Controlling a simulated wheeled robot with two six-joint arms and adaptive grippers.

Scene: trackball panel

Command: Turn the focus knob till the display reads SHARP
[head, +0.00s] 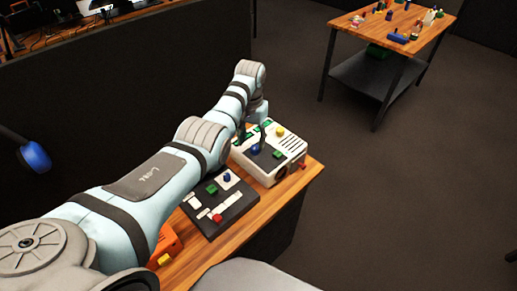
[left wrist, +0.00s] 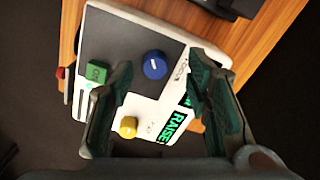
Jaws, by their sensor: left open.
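A white device box (head: 289,171) with a dark top pad stands on the wooden table. It fills the middle of the left wrist view (left wrist: 103,20). A round blue knob with a white mark (left wrist: 155,65) sits on the pad, and a yellow knob (left wrist: 128,127) is on the white part. A green display (left wrist: 177,124) reads RAISE; another green patch is mostly hidden by a finger. The printed labels are too small to read surely. My left gripper (left wrist: 160,80) is open and empty, its fingers appearing either side of the blue knob; contact is not visible.
A green button (left wrist: 97,73) sits beside the blue knob. In the head view, a dark panel (head: 237,207) with small controls and an orange box (head: 166,244) stand nearer on the table. Another table (head: 345,24) with small objects is far right, across open floor.

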